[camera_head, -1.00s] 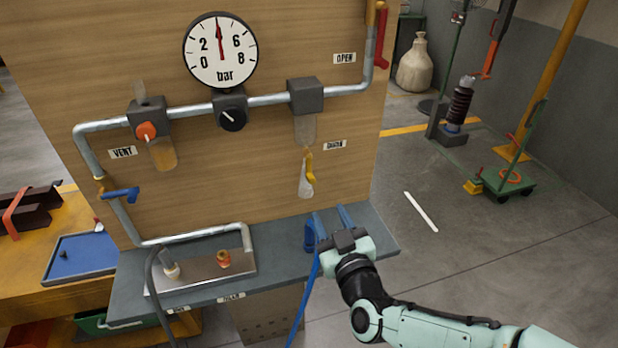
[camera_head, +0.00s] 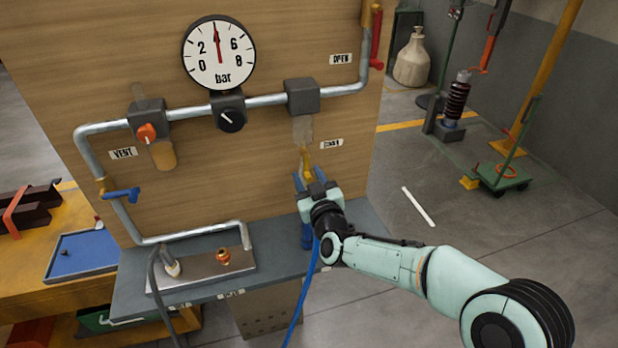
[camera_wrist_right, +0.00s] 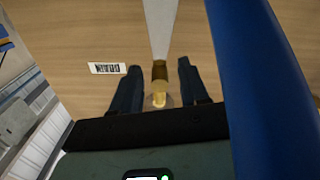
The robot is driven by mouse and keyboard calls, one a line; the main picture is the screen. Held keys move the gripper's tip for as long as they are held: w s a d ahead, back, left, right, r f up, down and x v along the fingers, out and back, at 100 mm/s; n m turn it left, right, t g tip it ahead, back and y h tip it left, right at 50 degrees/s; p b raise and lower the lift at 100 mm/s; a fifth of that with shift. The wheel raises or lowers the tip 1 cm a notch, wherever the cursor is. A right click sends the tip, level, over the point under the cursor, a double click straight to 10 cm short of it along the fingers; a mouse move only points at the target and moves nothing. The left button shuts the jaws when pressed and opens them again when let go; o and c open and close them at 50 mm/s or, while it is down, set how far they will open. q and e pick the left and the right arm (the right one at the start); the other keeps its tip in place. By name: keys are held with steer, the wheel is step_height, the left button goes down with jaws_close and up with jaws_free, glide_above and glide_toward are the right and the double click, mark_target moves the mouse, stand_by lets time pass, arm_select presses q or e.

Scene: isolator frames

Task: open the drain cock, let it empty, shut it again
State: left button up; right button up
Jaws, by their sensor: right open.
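The drain cock (camera_head: 306,160) is a small brass and yellow fitting under the clear bowl (camera_head: 302,130), by a label at the right of the board. In the right wrist view the cock (camera_wrist_right: 160,72) stands between my open fingers, its yellow lever (camera_wrist_right: 159,99) pointing down towards the palm. My right gripper (camera_head: 309,177) is open just below and in front of the cock; it also shows in the right wrist view (camera_wrist_right: 158,66). The fingers appear apart from the lever on both sides. The gripper hides the lower part in the head view. My left gripper is out of view.
The round gauge (camera_head: 219,55) points near 4 bar. A grey pipe (camera_head: 260,100) links the dark blocks, with an orange vent knob (camera_head: 147,133) at left. A blue hose (camera_head: 305,292) hangs below my right gripper. A grey shelf (camera_head: 355,215) lies beneath the board.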

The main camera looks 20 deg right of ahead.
jaws_close()
